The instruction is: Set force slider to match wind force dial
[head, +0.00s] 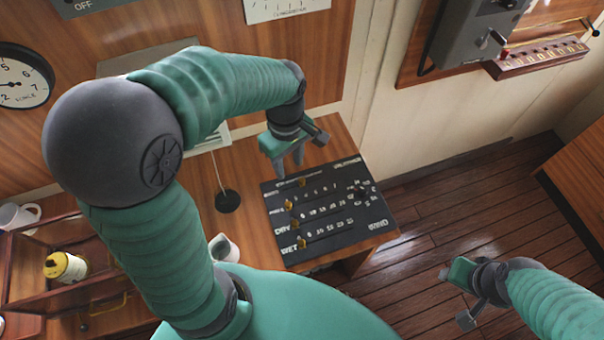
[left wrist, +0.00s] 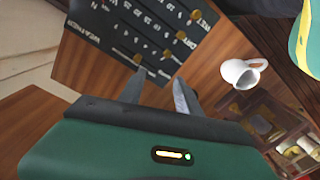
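The wind force dial (head: 22,80) is a round white gauge with a black rim at the far left of the head view, cut off by the frame; its reading is too small to tell surely. The dark slider panel (head: 345,222) lies on the wooden desk, with several brass knobs in slots and a black rotary knob at right. The uppermost knob (head: 303,182) sits off the left end; the others sit near the left. My left gripper (head: 289,159) is open and empty above the panel's upper edge. In the left wrist view its fingers (left wrist: 160,80) stand apart, one near the uppermost knob (left wrist: 138,60).
A white mug (head: 223,247) stands left of the panel, and it also shows in the left wrist view (left wrist: 243,73). A yellow-topped jar (head: 64,266) sits in a wooden rack.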

